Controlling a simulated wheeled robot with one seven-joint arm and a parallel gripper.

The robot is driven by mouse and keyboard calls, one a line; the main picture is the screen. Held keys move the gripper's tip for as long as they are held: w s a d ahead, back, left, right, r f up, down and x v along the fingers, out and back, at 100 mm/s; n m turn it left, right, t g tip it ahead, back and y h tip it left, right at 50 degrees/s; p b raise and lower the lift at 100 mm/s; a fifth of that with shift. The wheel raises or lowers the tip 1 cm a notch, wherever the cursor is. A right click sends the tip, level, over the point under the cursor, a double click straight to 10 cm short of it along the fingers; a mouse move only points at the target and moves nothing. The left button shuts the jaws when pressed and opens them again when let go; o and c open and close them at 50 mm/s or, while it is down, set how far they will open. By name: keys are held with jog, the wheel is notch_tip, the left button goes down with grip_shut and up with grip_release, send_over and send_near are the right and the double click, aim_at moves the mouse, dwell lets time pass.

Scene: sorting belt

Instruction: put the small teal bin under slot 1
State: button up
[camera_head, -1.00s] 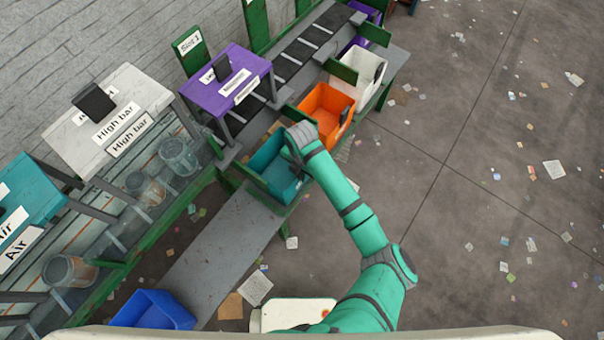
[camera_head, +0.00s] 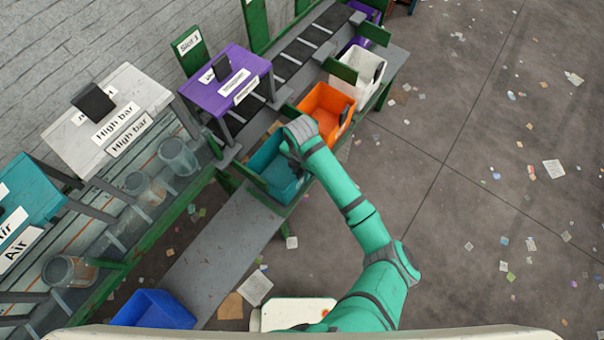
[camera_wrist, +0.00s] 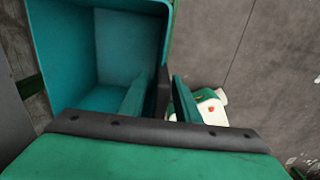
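The small teal bin (camera_head: 262,157) sits at the near end of the row of bins, beside the orange bin. In the wrist view the teal bin (camera_wrist: 75,55) fills the upper left, and its inside looks empty. My gripper (camera_head: 290,155) is at the bin's right wall. In the wrist view my gripper's fingers (camera_wrist: 160,95) stand on either side of the dark piece on that wall, one inside the bin and one outside. Whether both fingers press on it is unclear. The Slot 1 sign (camera_head: 188,43) stands on a green post behind the purple table.
An orange bin (camera_head: 318,98) and a white bin (camera_head: 352,68) stand further along the row. A purple table (camera_head: 215,95) is behind the teal bin. Floor at right is open, with scattered litter.

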notch_tip(320, 180, up, 10)
jog(key=shift+f, duration=0.1)
dwell(0.7)
